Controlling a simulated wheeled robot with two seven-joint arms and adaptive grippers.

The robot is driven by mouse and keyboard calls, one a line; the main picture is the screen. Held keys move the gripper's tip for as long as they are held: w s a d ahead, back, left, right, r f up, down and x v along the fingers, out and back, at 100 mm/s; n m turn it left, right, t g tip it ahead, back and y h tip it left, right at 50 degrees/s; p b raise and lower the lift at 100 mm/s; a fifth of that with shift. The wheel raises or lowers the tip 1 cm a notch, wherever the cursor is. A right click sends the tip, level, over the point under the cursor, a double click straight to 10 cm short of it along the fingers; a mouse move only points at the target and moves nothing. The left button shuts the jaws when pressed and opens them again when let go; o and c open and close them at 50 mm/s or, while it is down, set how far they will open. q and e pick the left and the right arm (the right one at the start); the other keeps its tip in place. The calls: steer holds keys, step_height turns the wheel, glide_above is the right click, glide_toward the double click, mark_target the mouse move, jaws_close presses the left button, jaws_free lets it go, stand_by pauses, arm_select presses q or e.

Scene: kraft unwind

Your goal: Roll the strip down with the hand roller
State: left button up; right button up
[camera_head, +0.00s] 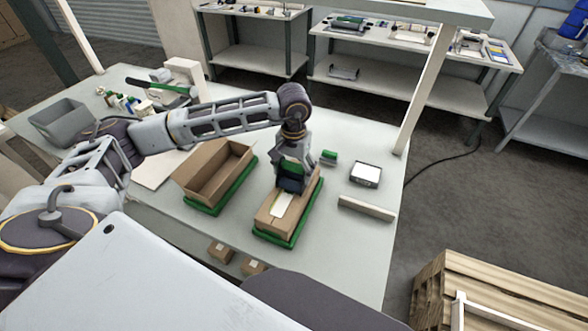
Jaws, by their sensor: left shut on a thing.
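My left gripper (293,156) points down over a closed cardboard box (271,220) in the middle of the table. It is shut on the hand roller (291,180), which shows as a dark and green shape just below the fingers. The roller is at the far part of the box top; I cannot tell whether it touches the surface. A pale strip (283,204) lies along the box top, on the near side of the roller. Its far part is hidden by the roller and gripper. The box sits in a green tray (290,243). My right gripper is not in view.
An open, empty cardboard box (221,176) stands in another green tray to the left. To the right are a small green item (328,157), a black-and-white device (366,174) and a pale bar (367,208). A grey bin (62,122) stands far left.

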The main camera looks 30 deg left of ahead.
arm_select(q)
steer(key=shift+s+f, duration=0.15)
steer(key=shift+s, duration=0.5)
steer(key=shift+s+b, duration=0.2)
steer(key=shift+b, duration=0.15)
steer(key=shift+s, duration=0.5)
steer(key=shift+s+d, duration=0.1)
stand_by(0.3)
